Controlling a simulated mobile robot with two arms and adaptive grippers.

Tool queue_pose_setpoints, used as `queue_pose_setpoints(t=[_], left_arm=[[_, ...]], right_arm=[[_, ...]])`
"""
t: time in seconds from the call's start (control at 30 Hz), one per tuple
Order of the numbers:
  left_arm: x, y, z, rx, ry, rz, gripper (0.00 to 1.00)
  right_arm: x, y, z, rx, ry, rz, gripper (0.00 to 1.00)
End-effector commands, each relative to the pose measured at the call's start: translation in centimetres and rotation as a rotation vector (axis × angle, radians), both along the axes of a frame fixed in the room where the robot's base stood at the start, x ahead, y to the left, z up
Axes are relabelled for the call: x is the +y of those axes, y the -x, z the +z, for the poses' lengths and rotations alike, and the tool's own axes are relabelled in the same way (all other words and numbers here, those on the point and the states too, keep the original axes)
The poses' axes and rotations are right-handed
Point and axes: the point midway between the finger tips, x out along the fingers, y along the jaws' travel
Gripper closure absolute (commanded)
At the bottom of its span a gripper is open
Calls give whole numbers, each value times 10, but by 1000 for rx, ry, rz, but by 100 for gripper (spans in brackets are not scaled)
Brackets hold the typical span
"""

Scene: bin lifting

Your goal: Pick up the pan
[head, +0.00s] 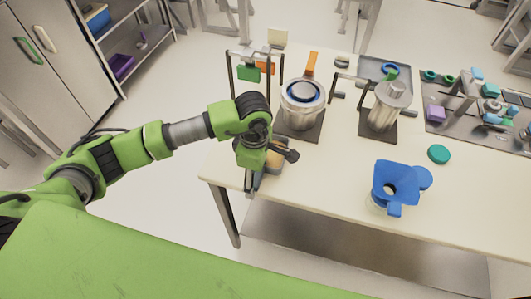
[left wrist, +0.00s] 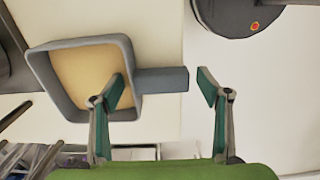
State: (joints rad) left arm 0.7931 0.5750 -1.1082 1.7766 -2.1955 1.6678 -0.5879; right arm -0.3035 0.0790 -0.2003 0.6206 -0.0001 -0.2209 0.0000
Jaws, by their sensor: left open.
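The pan (left wrist: 78,75) is a square grey pan with a tan inside and a straight grey handle (left wrist: 165,80). In the left wrist view it sits left of centre on the white table, handle pointing right. In the head view the pan (head: 272,158) is near the table's left front edge, partly hidden by my left gripper (head: 252,170). In the left wrist view my left gripper (left wrist: 162,88) is open, with its fingertips apart on either side of the handle in the picture. Whether they touch it cannot be told. My right gripper is not in view.
A round dark base (left wrist: 240,14) is at top right in the left wrist view. Behind the pan stand a steel pot (head: 303,103) and a steel vessel (head: 388,108). A blue funnel-like object (head: 398,184) and a green disc (head: 439,154) are to the right.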

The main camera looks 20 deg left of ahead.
Motion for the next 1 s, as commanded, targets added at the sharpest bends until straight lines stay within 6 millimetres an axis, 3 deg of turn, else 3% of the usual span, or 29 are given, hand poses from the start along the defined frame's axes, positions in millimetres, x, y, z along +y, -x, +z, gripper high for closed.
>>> queue_pose_setpoints(t=[0.07, 0.23, 0.27, 0.67, 0.9, 1.0], left_arm=[[0, 0, 0, 0, 0, 0, 31], [0, 0, 0, 1, 0, 0, 70], [0, 0, 0, 1, 0, 0, 72], [0, -1, 4, -1, 1, 0, 72], [0, -1, 32, -6, 1, -2, 72], [-14, 11, 48, -7, 4, -8, 72]], right_arm=[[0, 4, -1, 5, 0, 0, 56], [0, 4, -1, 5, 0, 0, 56], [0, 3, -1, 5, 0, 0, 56], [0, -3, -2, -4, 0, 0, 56], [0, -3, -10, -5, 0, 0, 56], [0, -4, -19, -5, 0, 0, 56]])
